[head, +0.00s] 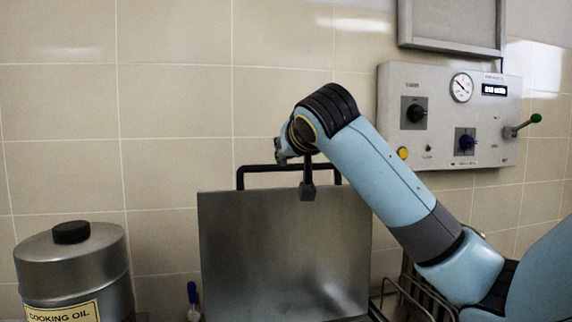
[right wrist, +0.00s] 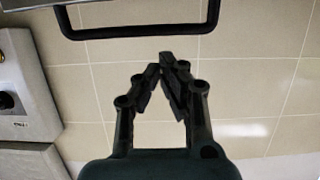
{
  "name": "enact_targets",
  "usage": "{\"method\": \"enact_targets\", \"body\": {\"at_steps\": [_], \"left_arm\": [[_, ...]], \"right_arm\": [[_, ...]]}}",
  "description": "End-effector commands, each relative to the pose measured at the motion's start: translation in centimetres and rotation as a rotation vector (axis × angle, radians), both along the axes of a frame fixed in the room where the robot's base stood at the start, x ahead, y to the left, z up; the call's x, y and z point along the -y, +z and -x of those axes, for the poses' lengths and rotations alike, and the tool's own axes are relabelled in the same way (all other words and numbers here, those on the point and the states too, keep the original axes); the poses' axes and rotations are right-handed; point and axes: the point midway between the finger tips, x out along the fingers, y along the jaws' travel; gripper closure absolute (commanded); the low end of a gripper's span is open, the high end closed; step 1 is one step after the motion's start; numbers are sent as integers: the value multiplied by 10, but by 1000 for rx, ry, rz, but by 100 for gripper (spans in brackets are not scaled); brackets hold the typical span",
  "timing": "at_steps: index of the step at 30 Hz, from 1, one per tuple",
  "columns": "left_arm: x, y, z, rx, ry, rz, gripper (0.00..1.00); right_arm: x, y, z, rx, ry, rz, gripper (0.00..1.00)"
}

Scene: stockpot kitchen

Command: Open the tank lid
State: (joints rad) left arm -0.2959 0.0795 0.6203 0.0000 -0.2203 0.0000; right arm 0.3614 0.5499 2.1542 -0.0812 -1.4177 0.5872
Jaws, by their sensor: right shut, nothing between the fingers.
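The tank lid (head: 285,255) is a square metal plate that stands raised, near upright, in the middle of the head view. Its black handle (head: 254,168) runs along the top edge, and it also shows at the top of the right wrist view (right wrist: 140,33). My right gripper (head: 281,151) is just above the handle in the head view, partly hidden by my own wrist. In the right wrist view its fingers (right wrist: 167,64) meet at the tips with nothing between them, apart from the handle bar. The tank itself is not visible. My left gripper is not in view.
A cooking oil canister (head: 72,270) with a black knob stands at the left. A control panel (head: 440,110) with dials and a green-tipped lever hangs on the tiled wall at the right. A blue-handled tool (head: 192,293) is left of the lid. A wire rack (head: 408,298) is at the lower right.

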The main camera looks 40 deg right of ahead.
Motion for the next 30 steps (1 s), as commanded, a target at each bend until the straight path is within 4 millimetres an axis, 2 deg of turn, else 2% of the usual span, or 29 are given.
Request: {"method": "enact_targets", "body": {"at_steps": [3,9,20,23,25,28,30], "left_arm": [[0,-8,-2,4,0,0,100],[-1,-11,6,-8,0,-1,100],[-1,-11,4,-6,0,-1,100],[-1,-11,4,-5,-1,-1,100],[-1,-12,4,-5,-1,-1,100],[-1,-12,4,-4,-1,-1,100],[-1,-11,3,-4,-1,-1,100]], "right_arm": [[-11,11,20,6,2,3,100],[-22,23,40,7,1,2,100],[-26,22,46,-4,3,1,100],[-34,-4,50,-61,28,2,100],[-45,-41,58,-141,62,1,100],[-68,-110,84,-297,135,-2,100],[-86,-159,111,-415,193,-9,100]]}}
